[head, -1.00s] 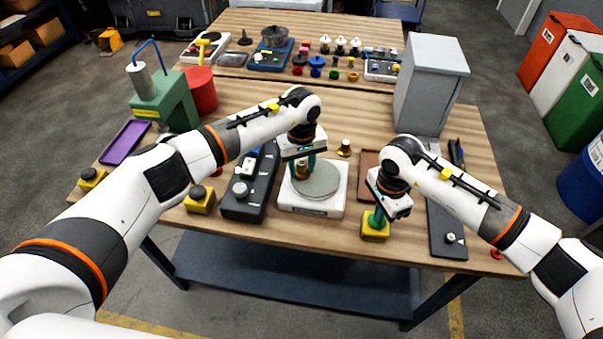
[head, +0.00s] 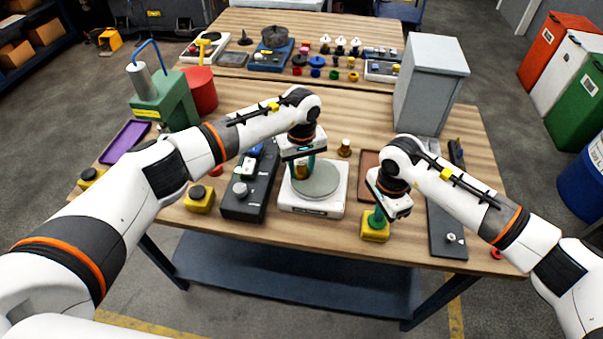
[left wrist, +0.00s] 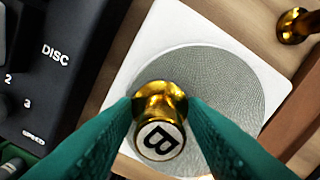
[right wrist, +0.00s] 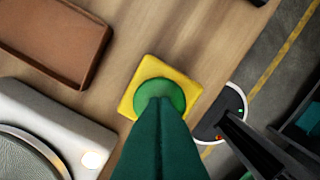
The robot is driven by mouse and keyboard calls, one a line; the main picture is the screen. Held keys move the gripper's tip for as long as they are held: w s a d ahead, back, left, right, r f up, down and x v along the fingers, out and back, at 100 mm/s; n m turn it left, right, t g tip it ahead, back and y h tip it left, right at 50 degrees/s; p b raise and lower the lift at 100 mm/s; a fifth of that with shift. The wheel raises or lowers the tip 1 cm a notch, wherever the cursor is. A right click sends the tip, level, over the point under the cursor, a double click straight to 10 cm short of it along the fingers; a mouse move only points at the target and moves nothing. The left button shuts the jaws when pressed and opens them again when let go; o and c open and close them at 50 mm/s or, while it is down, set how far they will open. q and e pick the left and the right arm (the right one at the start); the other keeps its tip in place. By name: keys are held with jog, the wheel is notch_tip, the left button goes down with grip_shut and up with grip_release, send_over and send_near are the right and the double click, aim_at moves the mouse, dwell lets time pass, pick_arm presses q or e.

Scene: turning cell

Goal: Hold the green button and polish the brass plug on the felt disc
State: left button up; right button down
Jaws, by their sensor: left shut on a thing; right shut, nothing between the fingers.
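The brass plug (left wrist: 160,100), with a letter B on its top, is between the fingers of my left gripper (head: 302,172), which is shut on it. It stands over the left part of the grey felt disc (head: 318,180); the disc also shows in the left wrist view (left wrist: 225,80). Whether the plug touches the disc is hard to tell. The green button (right wrist: 160,94) sits on a yellow box (head: 376,232). My right gripper (head: 378,217) is shut and empty, its fingertips right over the button and seemingly on it.
A black control box (head: 243,203) marked DISC and SPEED stands left of the disc's white base (head: 312,210). Another brass piece (head: 344,148) stands behind the disc. A brown tray (right wrist: 60,35) lies between disc and grey cabinet (head: 428,85). A yellow box with dark button (head: 199,200) stands left.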

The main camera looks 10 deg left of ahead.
pick_arm(q)
jog(key=shift+r, duration=3)
pick_arm(e)
jog(key=shift+f, duration=0.1)
pick_arm(q)
jog(key=shift+w, duration=0.1)
pick_arm(e)
jog(key=shift+w+r, duration=0.1)
jog(key=shift+r, duration=3.45)
